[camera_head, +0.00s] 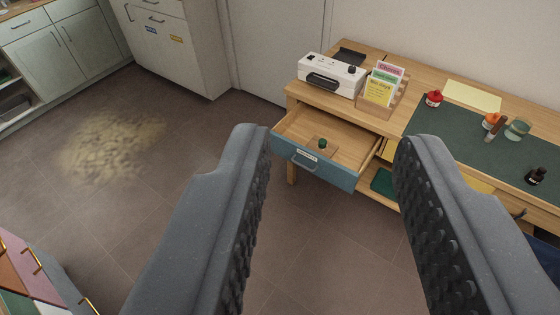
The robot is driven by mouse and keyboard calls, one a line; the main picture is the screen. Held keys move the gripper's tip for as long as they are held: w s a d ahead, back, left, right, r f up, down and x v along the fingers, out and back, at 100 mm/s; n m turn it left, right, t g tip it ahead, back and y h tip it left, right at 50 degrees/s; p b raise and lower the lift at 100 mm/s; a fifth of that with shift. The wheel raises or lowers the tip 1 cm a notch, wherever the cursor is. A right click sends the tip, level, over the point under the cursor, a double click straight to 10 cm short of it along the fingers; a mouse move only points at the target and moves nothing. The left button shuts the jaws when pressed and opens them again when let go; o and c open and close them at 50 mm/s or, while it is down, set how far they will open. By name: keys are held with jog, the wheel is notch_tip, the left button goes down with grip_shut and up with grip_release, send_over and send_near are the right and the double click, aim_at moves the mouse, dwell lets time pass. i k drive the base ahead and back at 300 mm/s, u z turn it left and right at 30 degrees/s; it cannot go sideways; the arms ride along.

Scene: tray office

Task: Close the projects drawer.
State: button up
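A wooden desk drawer (322,167) with a blue front stands pulled out from the desk, left of the green mat. Its front has a small white label and a grey bar handle (302,163); I cannot read the label, so I cannot tell whether this is the projects drawer. A small wooden block with a dark green knob (322,144) lies inside the drawer. My gripper (332,146) is open and empty, with its two dark ridged fingers wide apart in the foreground. The drawer shows between the fingers, farther off, and neither finger appears to touch it.
The wooden desk (380,118) carries a white machine (331,75), a card holder (383,87), a red pot (433,99) and a green mat (460,127). White cabinets (180,45) stand at the back left. Coloured drawers (28,272) are at lower left.

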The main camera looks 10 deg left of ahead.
aim_at(358, 145)
jog(key=u, duration=0.05)
jog(key=i, duration=1)
jog(key=z, duration=0.05)
